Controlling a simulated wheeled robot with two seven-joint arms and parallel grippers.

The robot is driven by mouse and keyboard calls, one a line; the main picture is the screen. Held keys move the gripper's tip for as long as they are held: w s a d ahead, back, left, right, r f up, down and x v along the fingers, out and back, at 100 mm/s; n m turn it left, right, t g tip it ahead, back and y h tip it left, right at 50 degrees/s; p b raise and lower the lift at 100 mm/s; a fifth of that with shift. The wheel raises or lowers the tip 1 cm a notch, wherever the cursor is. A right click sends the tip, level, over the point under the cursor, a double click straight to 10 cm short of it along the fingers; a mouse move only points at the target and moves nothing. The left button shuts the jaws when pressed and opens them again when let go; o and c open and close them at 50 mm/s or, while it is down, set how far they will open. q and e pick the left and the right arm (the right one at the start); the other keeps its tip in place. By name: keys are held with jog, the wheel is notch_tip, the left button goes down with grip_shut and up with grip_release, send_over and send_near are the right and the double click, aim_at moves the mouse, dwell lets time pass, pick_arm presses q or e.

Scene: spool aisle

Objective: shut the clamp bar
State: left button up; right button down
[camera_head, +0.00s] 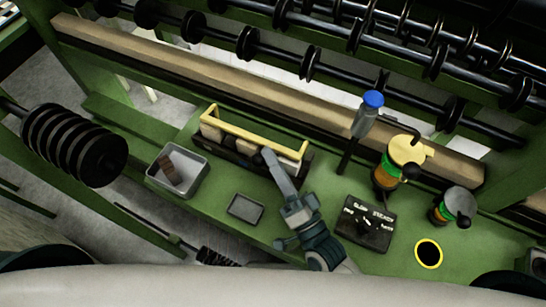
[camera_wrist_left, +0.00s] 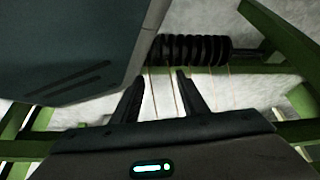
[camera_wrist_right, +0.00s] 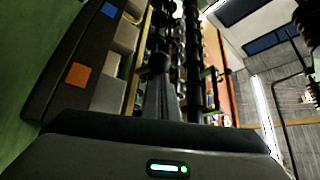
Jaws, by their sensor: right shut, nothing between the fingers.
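The clamp bar (camera_head: 250,128) is a yellow bar with short end arms. It stands raised along the back of a dark holder (camera_head: 236,157) holding pale blocks on the green bench. My right gripper (camera_head: 268,153) is shut and empty, its tip over the right part of the holder, just in front of the bar; I cannot tell if it touches. In the right wrist view the shut fingers (camera_wrist_right: 161,72) point along a yellow strip beside the holder (camera_wrist_right: 78,75), which has blue and orange squares. My left gripper (camera_wrist_left: 160,92) shows only in its wrist view, fingers apart and empty.
A grey tray (camera_head: 203,178) with a brown piece stands left of the holder. A small grey tray (camera_head: 245,208), a black dial panel (camera_head: 365,222), a blue-topped post (camera_head: 366,115) and yellow-topped spool (camera_head: 406,150) surround my right arm. Black discs (camera_head: 75,145) are at left.

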pick_arm(q)
jog(key=shift+f, duration=0.1)
pick_arm(e)
jog(key=shift+s, duration=0.1)
pick_arm(q)
jog(key=w+d+r+t+b, duration=0.1)
jog(key=w+d+r+b, duration=0.1)
jog(key=w+b, duration=0.2)
jog(key=w, duration=0.3)
jog(key=shift+w+t, duration=0.2)
jog(key=shift+t, duration=0.1)
pick_arm(e)
jog(key=s+d, duration=0.8)
jog(key=s, duration=0.4)
jog(key=shift+d+f, duration=0.2)
jog(key=shift+f, duration=0.25)
pick_arm(q)
grip_shut()
jog(key=shift+d, duration=0.1)
jog(key=shift+s, duration=0.15)
pick_arm(e)
jog(key=shift+s, duration=0.15)
